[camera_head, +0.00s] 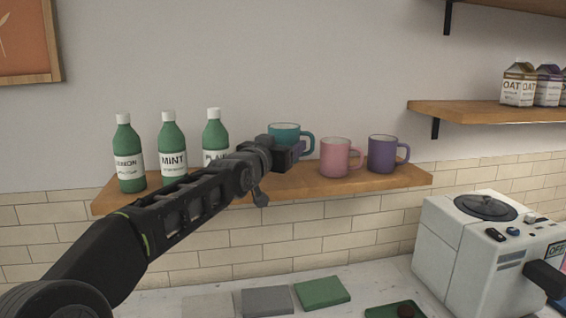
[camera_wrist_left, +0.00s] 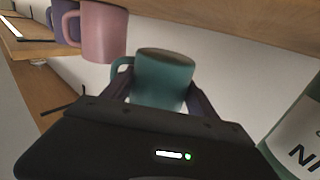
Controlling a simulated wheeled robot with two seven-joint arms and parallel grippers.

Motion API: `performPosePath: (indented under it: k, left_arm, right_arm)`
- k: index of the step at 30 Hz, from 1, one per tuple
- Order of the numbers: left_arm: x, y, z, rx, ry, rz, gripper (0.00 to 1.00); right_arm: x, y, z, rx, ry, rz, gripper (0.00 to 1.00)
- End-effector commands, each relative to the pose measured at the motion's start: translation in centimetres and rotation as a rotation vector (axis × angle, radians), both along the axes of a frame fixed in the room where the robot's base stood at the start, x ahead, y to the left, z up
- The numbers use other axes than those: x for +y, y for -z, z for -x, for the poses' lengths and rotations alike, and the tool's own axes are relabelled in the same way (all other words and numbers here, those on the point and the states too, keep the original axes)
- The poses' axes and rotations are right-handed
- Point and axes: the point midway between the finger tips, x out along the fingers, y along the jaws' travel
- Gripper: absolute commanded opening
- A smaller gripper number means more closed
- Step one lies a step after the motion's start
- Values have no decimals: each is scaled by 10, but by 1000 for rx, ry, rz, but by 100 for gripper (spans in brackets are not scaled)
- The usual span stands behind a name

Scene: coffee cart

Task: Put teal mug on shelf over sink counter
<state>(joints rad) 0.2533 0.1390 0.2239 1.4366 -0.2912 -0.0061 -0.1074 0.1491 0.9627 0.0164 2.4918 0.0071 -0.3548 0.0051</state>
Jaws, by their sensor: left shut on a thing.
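The teal mug (camera_head: 286,131) is at the wooden shelf (camera_head: 392,181) on the wall, between the green bottles and the pink mug, partly hidden behind my gripper. It looks upright with its handle to the right; I cannot tell whether its base touches the shelf. My left gripper (camera_head: 284,152) reaches in from the left and is shut on the teal mug. In the left wrist view the mug (camera_wrist_left: 160,78) sits between the two fingers. My right gripper is not in view.
On the same shelf stand a pink mug (camera_head: 336,158), a purple mug (camera_head: 383,154) and green bottles labelled LEMON (camera_head: 128,158), MINT (camera_head: 172,152) and PLAIN (camera_head: 214,134). A higher shelf (camera_head: 480,112) holds cartons. A white machine (camera_head: 470,250) stands on the counter below.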

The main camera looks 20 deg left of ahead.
Motion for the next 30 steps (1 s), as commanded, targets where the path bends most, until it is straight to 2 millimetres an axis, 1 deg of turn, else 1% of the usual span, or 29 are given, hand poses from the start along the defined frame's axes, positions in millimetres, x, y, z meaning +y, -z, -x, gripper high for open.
performPosePath:
  k: [2,4,9,12,20,23,24,30]
  left_arm:
    - [0,1,0,-2,0,0,11]
    - [1,7,0,0,-1,0,11]
    - [0,32,0,1,0,-1,11]
    - [0,39,0,-2,0,0,11]
    - [0,40,0,-3,0,0,11]
    - [0,44,0,-3,0,0,11]
    - [0,44,0,0,0,0,70]
    - [0,44,0,1,0,0,86]
  right_arm:
    - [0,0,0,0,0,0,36]
    - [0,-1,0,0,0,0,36]
    - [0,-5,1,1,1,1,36]
    - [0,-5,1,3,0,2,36]
    - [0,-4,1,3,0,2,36]
    - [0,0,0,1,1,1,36]
    - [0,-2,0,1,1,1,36]
    - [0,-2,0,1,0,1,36]
